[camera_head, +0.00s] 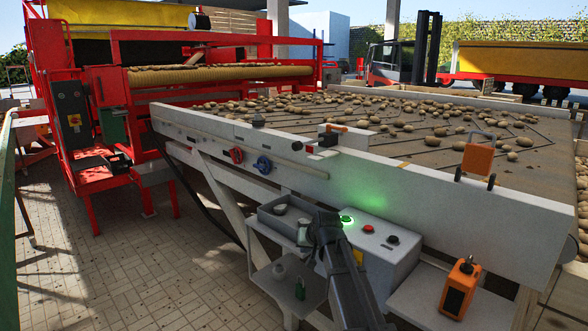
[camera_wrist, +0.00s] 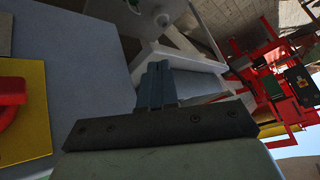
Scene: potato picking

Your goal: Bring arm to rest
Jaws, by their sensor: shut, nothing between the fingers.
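My gripper (camera_wrist: 155,85) shows in the wrist view with its two dark fingers together and nothing between them. In the head view the dark end of my arm (camera_head: 325,228) reaches up from the bottom middle, in front of the grey control box (camera_head: 385,262). It is beside the small grey tray (camera_head: 268,220) on the left. The box has a lit green button (camera_head: 347,219), a red button (camera_head: 368,229) and a black one (camera_head: 392,240). I cannot tell from these views whether my gripper touches anything.
The conveyor table (camera_head: 480,155) with many potatoes lies behind a pale side rail (camera_head: 420,190). An orange device (camera_head: 460,288) stands on the right shelf. A lower shelf (camera_head: 310,290) holds small bottles. Red machinery (camera_head: 95,120) stands at left. Tiled floor at lower left is open.

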